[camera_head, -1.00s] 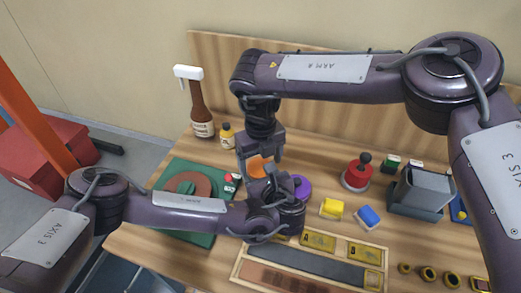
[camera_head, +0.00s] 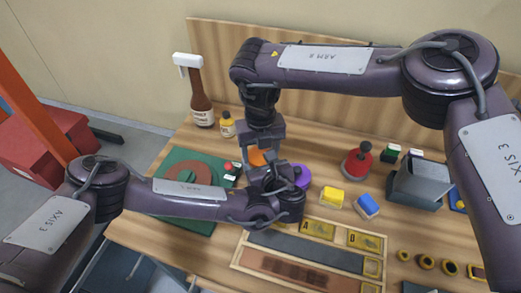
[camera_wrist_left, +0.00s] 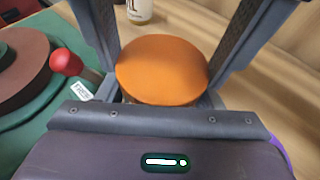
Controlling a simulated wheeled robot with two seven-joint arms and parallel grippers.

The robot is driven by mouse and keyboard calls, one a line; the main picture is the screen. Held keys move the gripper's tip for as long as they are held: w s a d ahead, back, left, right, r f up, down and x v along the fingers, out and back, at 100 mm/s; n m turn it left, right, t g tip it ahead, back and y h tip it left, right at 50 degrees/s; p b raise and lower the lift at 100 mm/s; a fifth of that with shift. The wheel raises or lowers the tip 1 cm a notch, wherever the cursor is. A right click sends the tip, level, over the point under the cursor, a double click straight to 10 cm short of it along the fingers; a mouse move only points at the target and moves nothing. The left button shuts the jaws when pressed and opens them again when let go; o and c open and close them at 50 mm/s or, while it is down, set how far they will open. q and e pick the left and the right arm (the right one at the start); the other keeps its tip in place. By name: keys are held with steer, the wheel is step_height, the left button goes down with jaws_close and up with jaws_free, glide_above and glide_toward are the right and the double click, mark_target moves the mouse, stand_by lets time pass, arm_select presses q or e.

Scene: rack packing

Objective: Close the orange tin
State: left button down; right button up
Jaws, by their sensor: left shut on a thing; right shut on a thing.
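The orange tin (camera_head: 257,157) is mostly hidden between my two grippers in the head view. Its round orange top (camera_wrist_left: 162,70) shows face-up in the left wrist view. My right gripper (camera_head: 260,150) points down from above and is shut on the orange lid. Its two fingers stand on either side of the disc in the left wrist view. My left gripper (camera_head: 262,172) comes in low from the front and is shut on the tin's body. The seam between lid and body is hidden, so I cannot tell how far the lid is seated.
A green mat (camera_head: 163,173) with a brown disc (camera_head: 188,171) lies at left. A purple round thing (camera_head: 303,177) is close right of the grippers. A brown bottle (camera_head: 201,103) stands behind.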

steer(key=shift+m, duration=0.4)
steer(key=o, duration=1.1)
steer(key=shift+r, duration=2.3)
steer(key=o, duration=0.4)
steer(key=shift+c, duration=0.2)
steer(key=shift+r, duration=0.1)
step_height(320, 180, up, 12)
